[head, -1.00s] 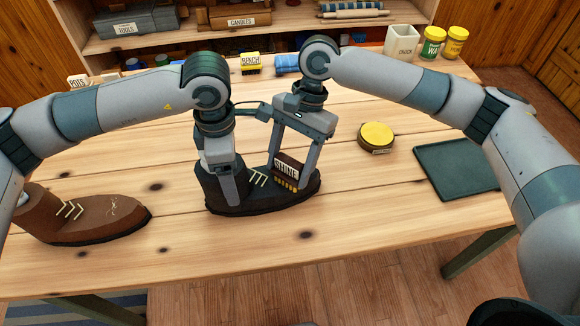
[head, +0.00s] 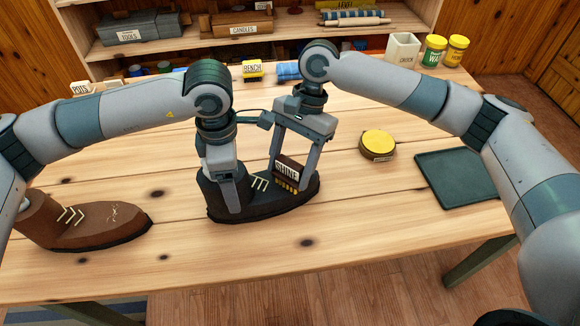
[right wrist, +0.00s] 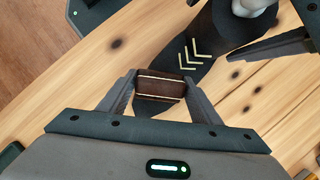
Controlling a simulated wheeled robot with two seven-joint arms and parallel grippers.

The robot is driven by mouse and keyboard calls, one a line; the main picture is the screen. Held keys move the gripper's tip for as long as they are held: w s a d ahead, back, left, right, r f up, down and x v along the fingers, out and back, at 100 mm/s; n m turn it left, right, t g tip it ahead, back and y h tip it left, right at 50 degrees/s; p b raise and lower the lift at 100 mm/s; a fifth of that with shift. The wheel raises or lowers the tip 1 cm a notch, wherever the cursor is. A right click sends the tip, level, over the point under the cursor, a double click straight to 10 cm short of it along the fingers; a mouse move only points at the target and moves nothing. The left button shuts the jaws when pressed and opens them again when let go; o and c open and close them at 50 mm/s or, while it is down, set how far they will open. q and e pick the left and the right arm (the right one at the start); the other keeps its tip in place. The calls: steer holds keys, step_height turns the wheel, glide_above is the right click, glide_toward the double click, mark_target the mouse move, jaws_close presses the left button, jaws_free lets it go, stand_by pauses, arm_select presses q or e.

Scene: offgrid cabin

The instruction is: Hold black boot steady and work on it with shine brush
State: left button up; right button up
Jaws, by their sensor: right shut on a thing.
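The black boot (head: 262,208) stands upright on the table, toe to the right; it also shows in the right wrist view (right wrist: 205,48). My right gripper (head: 291,178) is shut on the shine brush (head: 287,168), a dark brown block with yellowish bristles. The bristles are down at the boot's toe end, seemingly touching it. The brush shows between both fingers in the right wrist view (right wrist: 158,84).
A brown boot (head: 95,228) stands at the left. A yellow-lidded tin (head: 378,143) and a dark tray (head: 455,178) lie at the right. The front of the table is clear.

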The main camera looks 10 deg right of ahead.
mark_target(292, 184)
steer(key=shift+s+r, duration=0.1)
steer(key=shift+s, duration=0.55)
steer(key=shift+s, duration=0.1)
steer(key=shift+s, duration=0.6)
steer(key=shift+f, duration=0.2)
steer(key=shift+s, duration=0.15)
steer(key=shift+s+r, duration=0.15)
steer(key=shift+s, duration=0.4)
